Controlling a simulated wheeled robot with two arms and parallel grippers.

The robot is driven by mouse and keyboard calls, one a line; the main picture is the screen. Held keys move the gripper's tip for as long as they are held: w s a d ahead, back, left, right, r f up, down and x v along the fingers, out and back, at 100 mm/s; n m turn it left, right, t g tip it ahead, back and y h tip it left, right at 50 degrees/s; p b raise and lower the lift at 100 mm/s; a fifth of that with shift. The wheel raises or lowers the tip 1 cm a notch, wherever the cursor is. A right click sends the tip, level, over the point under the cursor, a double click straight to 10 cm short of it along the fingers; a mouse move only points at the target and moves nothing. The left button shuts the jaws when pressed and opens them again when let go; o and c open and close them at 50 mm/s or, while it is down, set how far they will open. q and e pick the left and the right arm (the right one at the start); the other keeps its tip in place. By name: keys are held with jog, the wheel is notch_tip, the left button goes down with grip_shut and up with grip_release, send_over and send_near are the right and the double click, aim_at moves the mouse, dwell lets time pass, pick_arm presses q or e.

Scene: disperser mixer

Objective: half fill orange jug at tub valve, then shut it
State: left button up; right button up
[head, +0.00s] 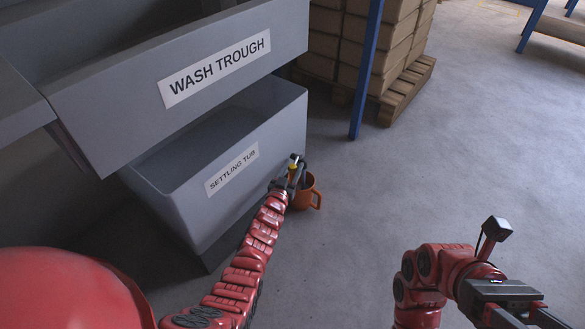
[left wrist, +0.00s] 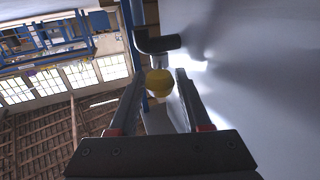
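The grey settling tub (head: 215,215) stands under the wash trough, its label facing me. The orange jug (head: 309,193) is on the floor by the tub's right end, its handle to the right and its upper part partly hidden by my left gripper (head: 296,170). The yellow valve knob (head: 292,169) is small in the head view. In the left wrist view the yellow knob (left wrist: 159,83) sits between the open fingers (left wrist: 160,88), with gaps on both sides, near a dark pipe elbow (left wrist: 158,44). The jug's contents are hidden. My right gripper (head: 523,318) is empty, fingers apart, at the lower right.
The grey wash trough (head: 110,120) overhangs the tub. Stacked brown boxes (head: 375,40) on a wooden pallet (head: 409,88) stand behind a blue post (head: 366,75). The concrete floor to the right is clear.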

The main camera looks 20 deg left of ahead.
pick_arm(q)
grip_shut()
dwell(1.1)
